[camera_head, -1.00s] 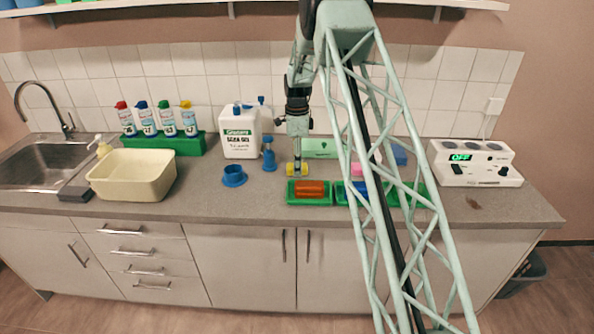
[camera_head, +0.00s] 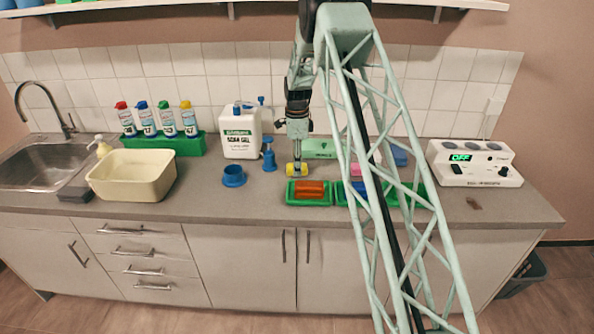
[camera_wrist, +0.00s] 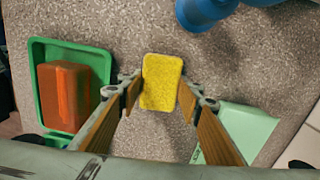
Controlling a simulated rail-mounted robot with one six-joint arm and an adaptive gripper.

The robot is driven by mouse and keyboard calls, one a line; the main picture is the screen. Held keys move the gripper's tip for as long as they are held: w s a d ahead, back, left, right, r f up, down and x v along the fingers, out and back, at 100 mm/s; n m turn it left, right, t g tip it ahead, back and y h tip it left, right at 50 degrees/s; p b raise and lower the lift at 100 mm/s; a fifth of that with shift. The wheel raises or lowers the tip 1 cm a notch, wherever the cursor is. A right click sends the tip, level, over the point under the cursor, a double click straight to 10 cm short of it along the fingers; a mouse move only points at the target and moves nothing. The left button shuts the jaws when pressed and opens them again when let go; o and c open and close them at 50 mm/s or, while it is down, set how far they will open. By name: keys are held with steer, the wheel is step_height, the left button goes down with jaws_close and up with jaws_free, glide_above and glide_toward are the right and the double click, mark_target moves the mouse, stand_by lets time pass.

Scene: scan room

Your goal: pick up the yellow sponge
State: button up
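The yellow sponge (camera_wrist: 161,82) lies on the speckled grey counter between my gripper's two fingers in the wrist view. It also shows in the head view (camera_head: 291,170), just behind the tray with the orange block. My gripper (camera_wrist: 159,92) is open, with one wood-coloured finger pad on each side of the sponge. A narrow strip of counter shows between each pad and the sponge, so the pads look apart from it. In the head view my gripper (camera_head: 297,163) points down at the sponge.
A green tray (camera_wrist: 38,107) with an orange block (camera_wrist: 66,97) stands close on the left in the wrist view. A blue cup (camera_head: 233,177) and a white jug (camera_head: 240,143) stand left of my gripper. A pale green box (camera_head: 320,148) stands behind it.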

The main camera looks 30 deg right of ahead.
steer(key=shift+r, duration=0.1)
stand_by(0.3)
step_height(320, 180, up, 10)
stand_by(0.7)
stand_by(0.6)
